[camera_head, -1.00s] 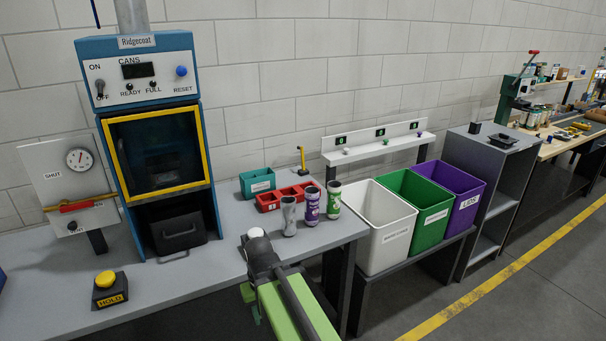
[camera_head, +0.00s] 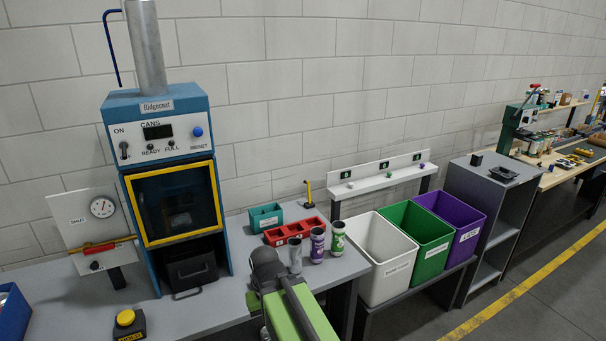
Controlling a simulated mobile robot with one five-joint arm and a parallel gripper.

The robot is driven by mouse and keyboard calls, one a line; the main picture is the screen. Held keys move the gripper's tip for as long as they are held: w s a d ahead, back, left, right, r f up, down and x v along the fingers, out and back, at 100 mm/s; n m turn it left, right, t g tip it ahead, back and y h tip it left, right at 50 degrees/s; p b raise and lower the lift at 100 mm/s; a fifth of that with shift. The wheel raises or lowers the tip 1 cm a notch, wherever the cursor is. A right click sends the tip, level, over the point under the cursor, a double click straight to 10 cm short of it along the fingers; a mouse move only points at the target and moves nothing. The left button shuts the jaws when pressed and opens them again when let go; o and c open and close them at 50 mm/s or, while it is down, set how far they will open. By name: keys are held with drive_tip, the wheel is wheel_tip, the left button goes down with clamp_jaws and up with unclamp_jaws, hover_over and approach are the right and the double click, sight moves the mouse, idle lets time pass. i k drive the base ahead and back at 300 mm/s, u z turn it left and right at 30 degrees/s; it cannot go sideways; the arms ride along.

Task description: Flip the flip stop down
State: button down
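A small yellow upright piece (camera_head: 308,191) with a dark foot stands on the grey bench behind the red tray; it looks like the flip stop, though I cannot be sure. It stands up rather than lying flat. My gripper (camera_head: 266,262) is the dark grey end of my green arm, over the bench's front part, left of the cans and nearer to me than the yellow piece. It is apart from that piece. Its fingers are not clear, so I cannot tell whether it is open or holds anything.
A grey can (camera_head: 295,256), a purple can (camera_head: 317,244) and a green can (camera_head: 338,238) stand before the red tray (camera_head: 272,237). A teal box (camera_head: 265,217) is behind. The blue can machine (camera_head: 165,104) stands left. White, green and purple bins (camera_head: 397,289) are right.

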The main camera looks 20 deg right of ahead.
sight(308, 183)
drive_tip(key=z, duration=2.1)
drive_tip(key=i, duration=3.5)
drive_tip(key=u, duration=1.5)
drive_tip(key=k, duration=0.2)
drive_tip(key=u, duration=3.45)
